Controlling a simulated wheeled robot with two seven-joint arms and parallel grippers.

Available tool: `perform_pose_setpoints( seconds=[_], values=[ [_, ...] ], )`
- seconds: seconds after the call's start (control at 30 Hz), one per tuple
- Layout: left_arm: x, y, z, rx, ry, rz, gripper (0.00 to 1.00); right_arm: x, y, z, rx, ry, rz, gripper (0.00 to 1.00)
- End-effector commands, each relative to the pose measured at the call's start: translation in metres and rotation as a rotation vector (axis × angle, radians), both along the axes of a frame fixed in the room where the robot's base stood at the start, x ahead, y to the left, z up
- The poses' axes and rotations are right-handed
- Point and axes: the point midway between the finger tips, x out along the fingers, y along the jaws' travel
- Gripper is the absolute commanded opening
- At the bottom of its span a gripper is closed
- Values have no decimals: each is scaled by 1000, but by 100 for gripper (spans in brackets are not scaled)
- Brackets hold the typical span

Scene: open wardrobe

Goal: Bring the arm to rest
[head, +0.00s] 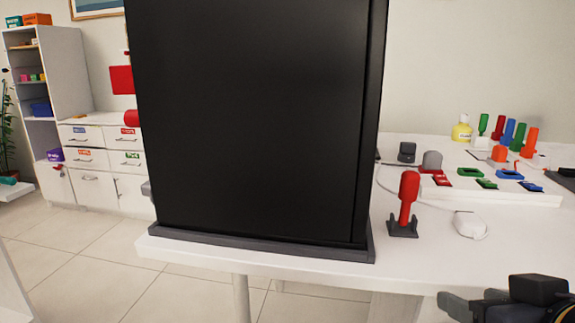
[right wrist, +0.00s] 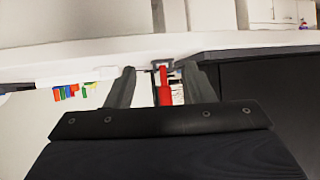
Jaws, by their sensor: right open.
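My right gripper (head: 468,301) is low at the right corner of the head view, by the front edge of the white table (head: 310,270). In the right wrist view the two fingers of my right gripper (right wrist: 160,72) are spread apart. A red-handled tool (head: 408,195) stands upright in a dark base on the table. It shows between the fingers in the right wrist view (right wrist: 164,90), seemingly beyond them and not gripped. My left gripper is not in view.
A tall black cabinet (head: 250,120) stands on the table and blocks the middle. A white mouse (head: 470,224) lies right of the red tool. A white panel (head: 535,193) behind carries several coloured items. White drawers (head: 85,135) stand far left. The table's front right is clear.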

Motion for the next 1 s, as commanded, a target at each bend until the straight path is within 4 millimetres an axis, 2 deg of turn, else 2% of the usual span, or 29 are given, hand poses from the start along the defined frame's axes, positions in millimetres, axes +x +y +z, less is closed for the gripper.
perform_pose_setpoints(
  seconds=[0.2,0.37,0.6,0.73,0.77,0.8,1.0],
  values=[
    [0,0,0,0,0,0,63,6,-2,-71,64,163,23,49],
    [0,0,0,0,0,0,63,1,1,-129,139,293,44,49],
    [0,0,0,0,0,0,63,-23,16,-213,286,482,72,49],
    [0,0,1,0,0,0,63,-41,29,-249,375,568,80,49],
    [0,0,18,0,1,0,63,-38,27,-226,368,555,81,49],
    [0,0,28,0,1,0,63,-37,27,-216,365,553,81,49],
    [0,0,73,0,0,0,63,-37,27,-171,362,552,81,49]
  ],
)
